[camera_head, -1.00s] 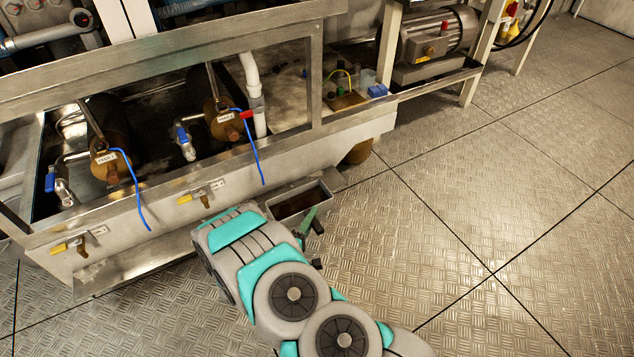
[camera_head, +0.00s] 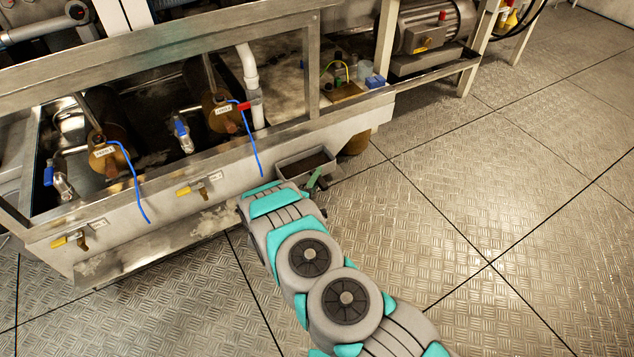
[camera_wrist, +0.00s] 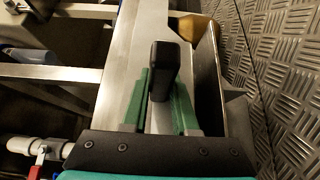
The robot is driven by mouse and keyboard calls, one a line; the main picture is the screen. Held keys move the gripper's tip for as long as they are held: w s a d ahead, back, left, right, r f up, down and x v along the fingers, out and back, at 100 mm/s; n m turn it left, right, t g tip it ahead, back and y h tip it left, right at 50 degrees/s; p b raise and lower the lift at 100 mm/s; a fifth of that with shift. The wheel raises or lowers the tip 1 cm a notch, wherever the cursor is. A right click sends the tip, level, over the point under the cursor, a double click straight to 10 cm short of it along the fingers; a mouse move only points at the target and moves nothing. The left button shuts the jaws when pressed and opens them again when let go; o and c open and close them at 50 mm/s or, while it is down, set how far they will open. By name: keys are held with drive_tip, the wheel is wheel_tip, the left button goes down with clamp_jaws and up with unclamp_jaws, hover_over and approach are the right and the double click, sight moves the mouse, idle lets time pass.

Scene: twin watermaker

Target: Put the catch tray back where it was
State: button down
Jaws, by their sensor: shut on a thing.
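The catch tray (camera_head: 290,172) is a grey open metal box with dark brown stuff in its bottom. In the head view it is close against the lower front of the steel bench, to the left of a brown round object. My gripper (camera_head: 315,180) is at the tray's near side, its fingers partly hidden by my wrist. In the wrist view my gripper's green fingers (camera_wrist: 160,100) are shut around the tray's black handle (camera_wrist: 163,62). The tray's wall (camera_wrist: 209,85) runs along the right of the fingers. Whether the tray rests on anything is hidden.
The steel bench front (camera_head: 200,190) carries yellow-handled valves (camera_head: 190,191). Blue hoses (camera_head: 255,145) hang over its edge. A brown round object (camera_head: 357,143) sits just right of the tray. A low metal ledge (camera_head: 150,255) runs at left. The plated floor (camera_head: 470,200) at right is clear.

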sight(323, 172)
drive_tip(key=shift+f, duration=1.25)
drive_tip(key=shift+f, duration=0.1)
drive_tip(key=shift+f, duration=0.15)
drive_tip(key=c, duration=0.7)
unclamp_jaws()
drive_tip(key=shift+r, duration=0.25)
drive_tip(key=v, duration=1.2)
drive_tip(key=shift+b, duration=0.35)
